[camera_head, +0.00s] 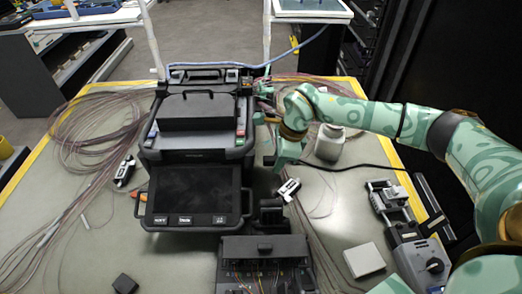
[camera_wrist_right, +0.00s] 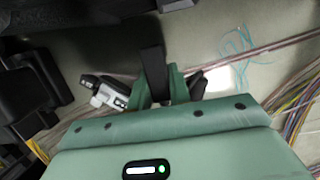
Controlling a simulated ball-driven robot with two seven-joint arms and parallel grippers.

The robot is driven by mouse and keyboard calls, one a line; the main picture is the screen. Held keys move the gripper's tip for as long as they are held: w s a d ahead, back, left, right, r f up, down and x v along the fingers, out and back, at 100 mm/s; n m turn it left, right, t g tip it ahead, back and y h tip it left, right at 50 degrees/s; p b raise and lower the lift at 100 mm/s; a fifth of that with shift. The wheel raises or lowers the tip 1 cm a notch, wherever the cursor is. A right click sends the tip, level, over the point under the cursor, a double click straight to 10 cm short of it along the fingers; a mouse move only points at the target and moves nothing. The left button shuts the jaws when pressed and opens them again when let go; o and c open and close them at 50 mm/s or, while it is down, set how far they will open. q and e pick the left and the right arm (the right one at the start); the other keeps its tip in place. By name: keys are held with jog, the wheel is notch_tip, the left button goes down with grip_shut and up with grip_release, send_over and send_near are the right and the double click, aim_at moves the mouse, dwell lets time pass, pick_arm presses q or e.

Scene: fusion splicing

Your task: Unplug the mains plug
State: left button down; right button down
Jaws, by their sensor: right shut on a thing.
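My right gripper (camera_head: 271,158) is beside the right side of the black fusion splicer (camera_head: 195,150). In the right wrist view the right gripper (camera_wrist_right: 164,92) is shut on a dark block, which looks like the mains plug (camera_wrist_right: 153,62). In the head view the plug is hidden behind the gripper and arm. A black cable (camera_head: 345,168) runs from near the gripper to the right across the mat. I cannot tell whether the plug is still seated in a socket. My left gripper is in neither view.
A black and white hand tool (camera_head: 289,188) lies close to the gripper, also in the wrist view (camera_wrist_right: 108,97). Fibre bundles (camera_head: 95,130) spread over the mat. A dark tray (camera_head: 265,262) lies in front.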

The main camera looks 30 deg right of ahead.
jog(key=shift+f+b, duration=0.3)
jog(key=shift+f, duration=0.5)
dwell(0.4)
jog(key=c, duration=1.2)
grip_release()
